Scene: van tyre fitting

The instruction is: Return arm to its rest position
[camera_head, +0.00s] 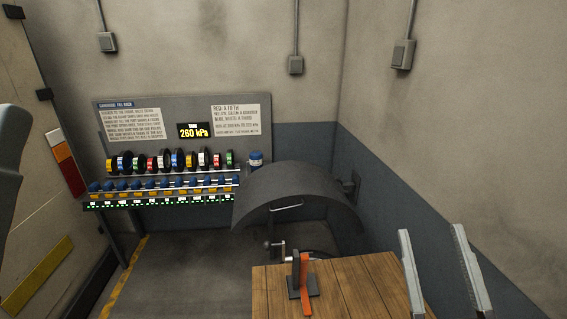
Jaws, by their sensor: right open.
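My right gripper (431,231) shows at the lower right as two separate pale grey fingers pointing up. It is open, with nothing visible between the fingers. Its fingertips appear over the far right edge of the wooden bench top (345,285). A blurred grey shape at the left edge of the view seems to be part of my left arm. My left gripper cannot be made out.
An orange and dark stand (304,272) is on the bench, left of my right gripper. A grey curved guard (298,188) rises behind the bench. A panel (180,118) with coloured reels and a display reading 260 kPa stands at the back wall. Floor left of the bench is clear.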

